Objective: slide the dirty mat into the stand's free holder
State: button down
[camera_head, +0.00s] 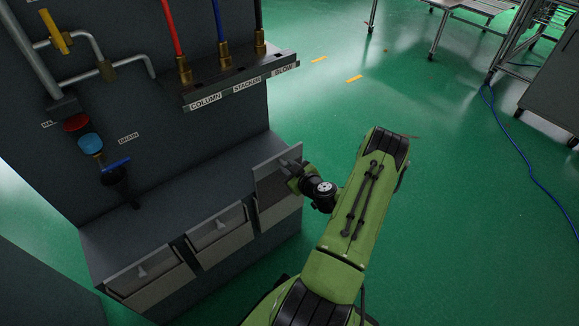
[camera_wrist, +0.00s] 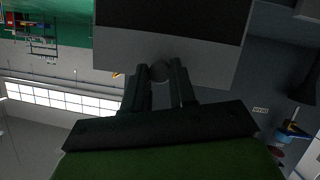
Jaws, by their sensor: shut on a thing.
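The mat (camera_head: 273,178) is a flat grey plate. It stands upright, slightly tilted, at the right end of the stand (camera_head: 185,200). My gripper (camera_head: 293,168) is at its upper right side, shut on the mat's small knob. In the wrist view the fingers (camera_wrist: 160,76) close around the round knob, with the mat's pale face (camera_wrist: 125,48) and a dark area above it. The right holder (camera_head: 282,211) is a pale pocket directly below the mat. The mat's lower edge meets or overlaps this holder; I cannot tell how deep it sits. Dirt is not discernible.
The left holder (camera_head: 150,292) and middle holder (camera_head: 222,246) each carry a similar grey plate with a knob. Valves (camera_head: 92,145) and coloured hoses are on the panel above. The green floor (camera_head: 440,200) to the right is open, with a blue cable (camera_head: 520,150) and metal racks beyond.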

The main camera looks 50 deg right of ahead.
jog(key=shift+f, duration=0.1)
notch_tip(320, 180, down, 11)
dwell(1.2)
jog(key=c, duration=0.8)
grip_release()
jog(key=shift+c, duration=0.2)
jog(key=p+v, duration=0.6)
jog(key=v, duration=1)
jog(key=shift+w+d, duration=0.1)
